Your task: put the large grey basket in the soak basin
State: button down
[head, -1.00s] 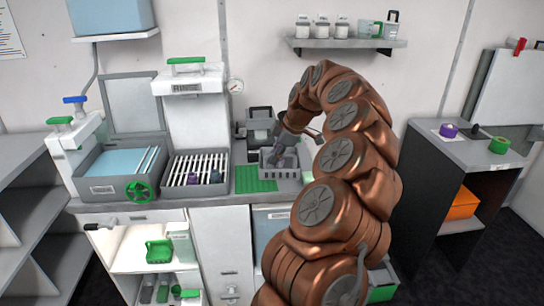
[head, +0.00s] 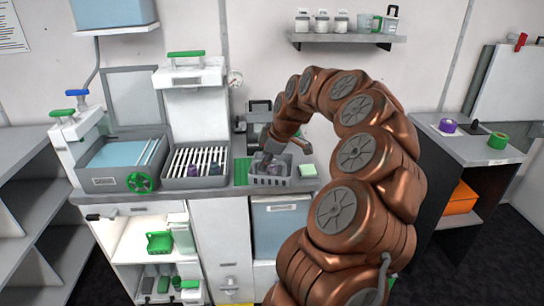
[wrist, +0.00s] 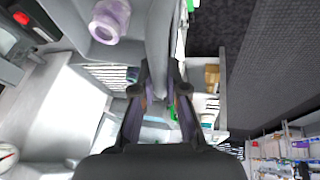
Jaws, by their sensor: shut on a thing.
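The large grey basket (head: 271,181) is at the right part of the counter, overlapping the green mat (head: 241,171) in the head view. My gripper (head: 270,157) reaches down to it and is shut on its wall. In the wrist view the fingers (wrist: 160,112) close around the grey basket wall (wrist: 160,45). A pale purple jar (wrist: 108,20) shows inside the basket. Whether the basket touches the counter is hard to tell. The soak basin (head: 104,182), grey with light blue liquid, is at the counter's left end, well apart from the basket.
A rinse basin (head: 196,183) with white slats and small dark and purple items lies between the soak basin and basket. Taps with green (head: 62,113) and blue handles stand behind the soak basin.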

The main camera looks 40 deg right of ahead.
jog(key=w+a+f+m+h, duration=0.1)
jog(key=a+f+m, duration=0.2)
jog(key=a, duration=0.7)
jog(key=w+a+f+m+h, duration=0.1)
jog(key=w+a+f+m, duration=0.1)
jog(key=a+f, duration=0.4)
jog(key=w+a+f+m+h, duration=0.1)
jog(key=a+f+m, duration=0.3)
jog(key=a, duration=1.1)
jog(key=shift+w+a+f+h, duration=0.2)
jog(key=shift+w+h, duration=0.1)
jog(key=shift+w, duration=0.2)
